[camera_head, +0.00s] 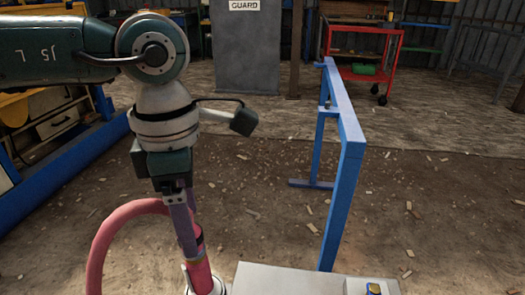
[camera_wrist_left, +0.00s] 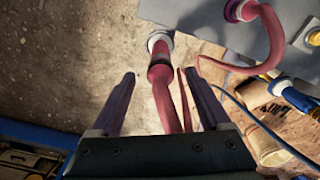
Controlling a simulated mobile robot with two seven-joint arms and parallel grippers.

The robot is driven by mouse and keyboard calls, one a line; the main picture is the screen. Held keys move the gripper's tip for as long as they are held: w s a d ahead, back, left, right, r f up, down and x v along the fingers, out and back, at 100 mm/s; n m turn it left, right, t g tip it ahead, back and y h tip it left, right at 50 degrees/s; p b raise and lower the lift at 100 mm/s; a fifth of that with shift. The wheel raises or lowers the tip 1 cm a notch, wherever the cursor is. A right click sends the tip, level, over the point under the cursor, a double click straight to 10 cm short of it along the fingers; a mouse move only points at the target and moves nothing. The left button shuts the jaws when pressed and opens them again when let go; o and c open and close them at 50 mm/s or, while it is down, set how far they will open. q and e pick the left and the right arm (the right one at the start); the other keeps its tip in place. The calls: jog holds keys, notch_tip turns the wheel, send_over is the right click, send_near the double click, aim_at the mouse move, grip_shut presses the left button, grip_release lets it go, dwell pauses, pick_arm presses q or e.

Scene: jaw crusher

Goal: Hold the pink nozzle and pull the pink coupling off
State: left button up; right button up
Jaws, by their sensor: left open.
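My left gripper (camera_head: 188,240) points down in the head view and is open. In the left wrist view its two fingers (camera_wrist_left: 165,88) lie on either side of a pink fitting (camera_wrist_left: 160,62) with a dark band and a pale ring at its far end. A pink hose runs from this fitting back between the fingers. In the head view a pink cylinder (camera_head: 200,275) stands just below the fingertips; contact cannot be told. A second pink fitting (camera_wrist_left: 240,9) sits on a grey surface in the left wrist view. Which fitting is nozzle or coupling is unclear. My right gripper is not in view.
A pink hose (camera_head: 103,247) loops left of the gripper. A grey surface (camera_head: 290,280) lies at the bottom, beside a blue frame (camera_head: 345,190). Blue fittings (camera_wrist_left: 298,97) and hoses lie right in the wrist view. A red cart (camera_head: 362,70) stands far back. Open floor surrounds the frame.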

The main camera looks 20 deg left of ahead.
pick_arm(q)
jog(key=shift+f+b, duration=0.3)
jog(key=shift+f, duration=1.45)
grip_shut()
jog(key=shift+c, duration=0.2)
grip_release()
jog(key=shift+r, duration=0.1)
